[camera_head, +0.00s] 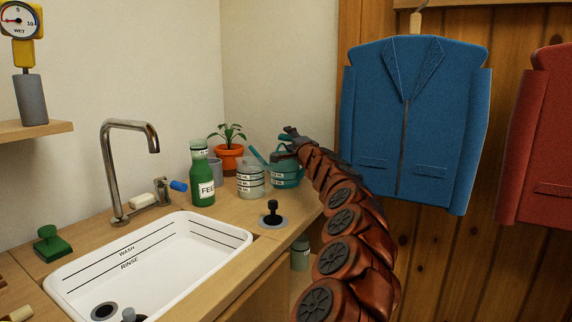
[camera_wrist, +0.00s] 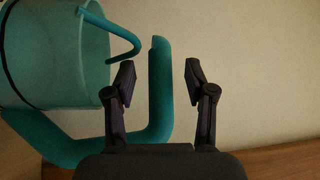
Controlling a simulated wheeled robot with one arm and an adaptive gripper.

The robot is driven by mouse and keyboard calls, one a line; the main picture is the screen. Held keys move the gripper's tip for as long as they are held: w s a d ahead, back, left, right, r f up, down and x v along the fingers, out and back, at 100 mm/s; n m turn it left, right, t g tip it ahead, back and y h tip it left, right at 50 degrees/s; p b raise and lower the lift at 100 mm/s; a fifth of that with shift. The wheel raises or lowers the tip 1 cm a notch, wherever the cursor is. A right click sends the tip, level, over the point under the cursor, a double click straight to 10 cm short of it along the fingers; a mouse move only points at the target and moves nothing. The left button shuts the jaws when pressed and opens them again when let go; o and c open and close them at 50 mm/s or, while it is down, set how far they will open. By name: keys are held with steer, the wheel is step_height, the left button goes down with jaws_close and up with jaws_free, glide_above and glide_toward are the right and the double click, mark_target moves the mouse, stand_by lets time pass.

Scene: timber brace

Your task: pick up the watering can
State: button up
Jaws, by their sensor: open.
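The watering can (camera_head: 287,171) is teal and stands at the back right end of the wooden counter, partly hidden by my arm. In the wrist view its round body (camera_wrist: 62,55) fills the upper left, and a thick teal tube (camera_wrist: 159,95), handle or spout, bends up from it. My gripper (camera_wrist: 160,78) is open, with one dark finger on each side of the tube's upper part. I see gaps between the tube and both fingers. In the head view my gripper (camera_head: 290,133) is at the can's top and looks small.
A potted plant (camera_head: 229,157), a clear jar (camera_head: 250,180) and a green bottle (camera_head: 204,177) stand left of the can. A black knob (camera_head: 272,213) rises from the counter in front. A white sink (camera_head: 160,262) lies at left; a blue jacket (camera_head: 412,120) hangs at right.

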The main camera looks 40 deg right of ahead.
steer(key=shift+x, duration=0.9)
jaws_close()
